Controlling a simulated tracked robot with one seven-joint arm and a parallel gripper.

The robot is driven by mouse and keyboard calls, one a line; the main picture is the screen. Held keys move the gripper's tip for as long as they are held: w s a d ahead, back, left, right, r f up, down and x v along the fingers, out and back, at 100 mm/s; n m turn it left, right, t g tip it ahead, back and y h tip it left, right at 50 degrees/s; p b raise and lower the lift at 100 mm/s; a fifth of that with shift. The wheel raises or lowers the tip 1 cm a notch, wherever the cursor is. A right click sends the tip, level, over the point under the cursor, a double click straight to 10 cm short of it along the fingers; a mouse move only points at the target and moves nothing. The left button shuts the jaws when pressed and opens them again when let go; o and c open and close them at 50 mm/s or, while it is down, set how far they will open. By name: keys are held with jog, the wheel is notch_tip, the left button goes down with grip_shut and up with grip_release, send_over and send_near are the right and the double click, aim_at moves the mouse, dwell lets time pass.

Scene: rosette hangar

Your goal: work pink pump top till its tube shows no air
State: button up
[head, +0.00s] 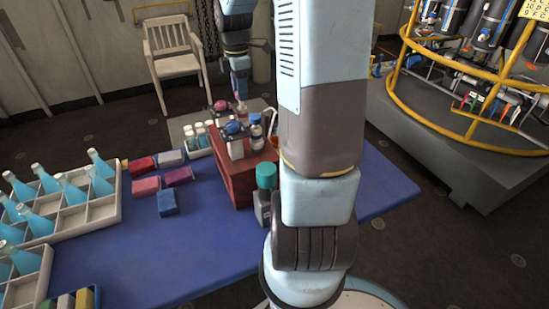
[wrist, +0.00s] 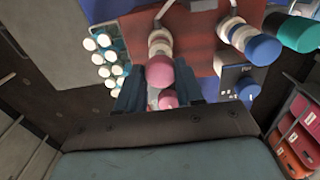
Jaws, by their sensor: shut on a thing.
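The pink pump top (wrist: 159,72) stands above a white collar in the wrist view, between the fingers of my gripper (wrist: 162,84). My gripper is shut on it. In the head view my gripper (head: 240,92) points down over the far end of the red stand, with the pink top (head: 241,107) small beneath it. A thin line runs from beside the collar toward the top of the wrist view. I cannot make out whether the tube holds air.
A pink knob (head: 221,105) and a blue knob (head: 233,127) with dark bases sit close on the left. A blue-topped bottle (head: 255,119) and a teal-capped bottle (head: 265,175) stand nearer. White-capped vials (head: 196,136) are left of the red stand (head: 236,180).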

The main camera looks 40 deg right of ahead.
jog(key=shift+w+f, duration=0.15)
jog(key=shift+f, duration=0.4)
dwell(0.4)
jog(key=o, duration=0.6)
jog(key=shift+o, duration=0.8)
jog(key=shift+f, duration=0.1)
jog(key=shift+r, duration=3.5)
